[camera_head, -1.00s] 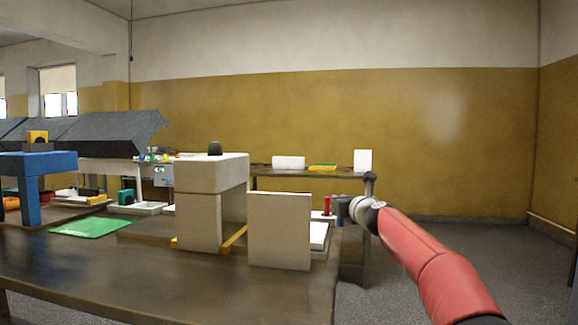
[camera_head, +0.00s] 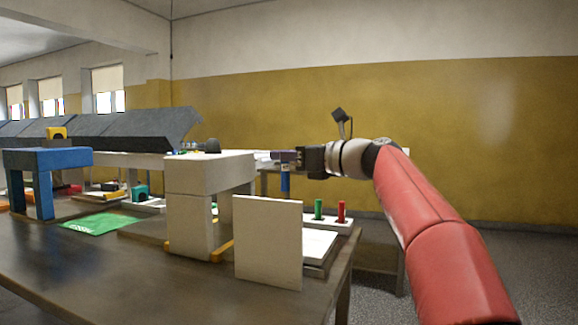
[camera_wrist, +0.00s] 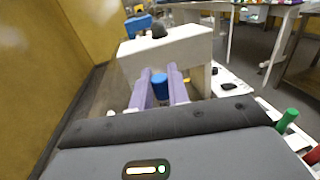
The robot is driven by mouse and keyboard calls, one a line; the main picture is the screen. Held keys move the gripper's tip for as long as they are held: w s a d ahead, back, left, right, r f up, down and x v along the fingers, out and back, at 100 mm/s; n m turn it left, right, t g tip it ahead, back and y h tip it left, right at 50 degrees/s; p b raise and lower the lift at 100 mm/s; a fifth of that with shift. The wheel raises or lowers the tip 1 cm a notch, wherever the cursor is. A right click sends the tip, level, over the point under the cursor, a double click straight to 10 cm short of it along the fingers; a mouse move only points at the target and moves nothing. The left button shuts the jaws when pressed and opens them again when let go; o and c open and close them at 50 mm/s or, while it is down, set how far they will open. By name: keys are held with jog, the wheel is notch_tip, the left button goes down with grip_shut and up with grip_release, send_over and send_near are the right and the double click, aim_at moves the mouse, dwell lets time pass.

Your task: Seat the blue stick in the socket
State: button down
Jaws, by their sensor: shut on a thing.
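My gripper (camera_head: 284,158) is shut on the blue stick (camera_head: 285,186), which hangs upright below the jaws, clear of the table. In the wrist view the blue stick (camera_wrist: 160,84) shows between the two purple fingers. A green stick (camera_head: 318,208) and a red stick (camera_head: 341,210) stand upright in a white holder (camera_head: 336,226), to the right of and lower than the blue stick. In the wrist view the green stick (camera_wrist: 288,120) and the red stick (camera_wrist: 313,156) are at the lower right. I cannot make out the socket.
A white block arch (camera_head: 207,174) with a dark knob on top stands just left of my gripper. A white upright panel (camera_head: 267,242) stands in front. A green mat (camera_head: 98,222) and a blue arch (camera_head: 46,160) are at the left. The table's front left is clear.

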aim_at(285, 190)
jog(key=shift+s+f, duration=0.2)
jog(key=shift+f, duration=0.35)
jog(key=shift+s+f, duration=0.2)
jog(key=shift+f, duration=0.35)
jog(key=shift+d+r, duration=0.1)
jog(key=shift+r, duration=0.05)
jog(key=shift+f, duration=0.2)
notch_tip(285, 190, down, 5)
jog(key=b, duration=0.4)
jog(key=shift+s+f, duration=0.1)
jog(key=shift+f, duration=0.05)
jog(key=shift+p, duration=0.75)
dwell(1.0)
jog(key=shift+f+b, duration=1.65)
jog(key=shift+f, duration=0.65)
